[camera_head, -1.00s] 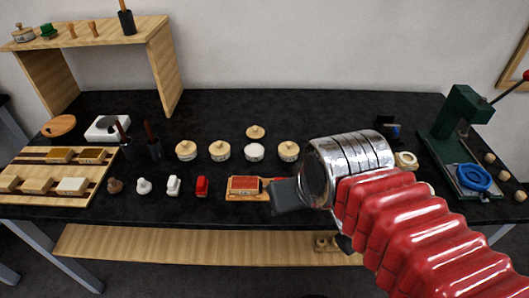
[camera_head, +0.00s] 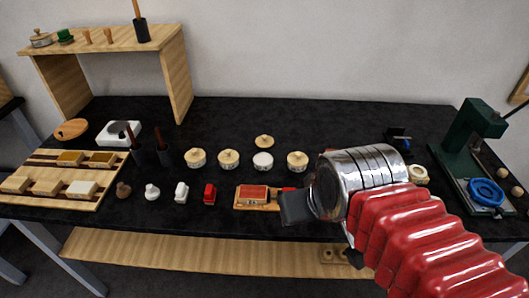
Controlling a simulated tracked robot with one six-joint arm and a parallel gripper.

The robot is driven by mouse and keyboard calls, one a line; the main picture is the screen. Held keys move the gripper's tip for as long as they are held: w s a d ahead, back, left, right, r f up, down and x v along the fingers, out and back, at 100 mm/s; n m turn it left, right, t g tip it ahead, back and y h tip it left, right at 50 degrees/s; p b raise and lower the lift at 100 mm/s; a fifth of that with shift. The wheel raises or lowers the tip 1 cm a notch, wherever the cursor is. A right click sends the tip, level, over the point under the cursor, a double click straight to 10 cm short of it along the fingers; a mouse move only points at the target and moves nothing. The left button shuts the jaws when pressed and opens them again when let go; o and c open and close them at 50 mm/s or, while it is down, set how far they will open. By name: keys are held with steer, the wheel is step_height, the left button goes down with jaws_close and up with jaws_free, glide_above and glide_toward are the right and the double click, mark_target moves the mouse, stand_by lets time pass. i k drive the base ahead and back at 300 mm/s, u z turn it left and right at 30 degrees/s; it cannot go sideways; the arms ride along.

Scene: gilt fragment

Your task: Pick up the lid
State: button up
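Several small round pots with pale tops stand mid-table, among them a left pot (camera_head: 195,158), a second pot (camera_head: 228,159) and a right pot (camera_head: 297,160). Another pot (camera_head: 263,161) has a whiter top. A pale round piece (camera_head: 264,141) sits behind them; I cannot tell whether it is a loose lid or a lidded pot. My gripper (camera_head: 296,207) is in front of the right pot, by a wooden block with a red pad (camera_head: 254,196). Its dark fingers are seen partly side-on, and my metal wrist hides part of the table. I cannot see whether it is open or holds anything.
A wooden rack of blocks (camera_head: 47,199) lies at the left, below a raised shelf (camera_head: 100,40). Small stamps stand along the front, including a red one (camera_head: 210,194). A green press (camera_head: 468,135) with a blue ring (camera_head: 487,192) stands at the right.

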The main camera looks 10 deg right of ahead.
mark_target(263, 141)
steer(key=k, duration=1.35)
steer(key=u, duration=0.35)
steer(key=i, duration=1.15)
steer(key=u, duration=0.35)
steer(key=i, duration=0.75)
steer(key=z, duration=0.05)
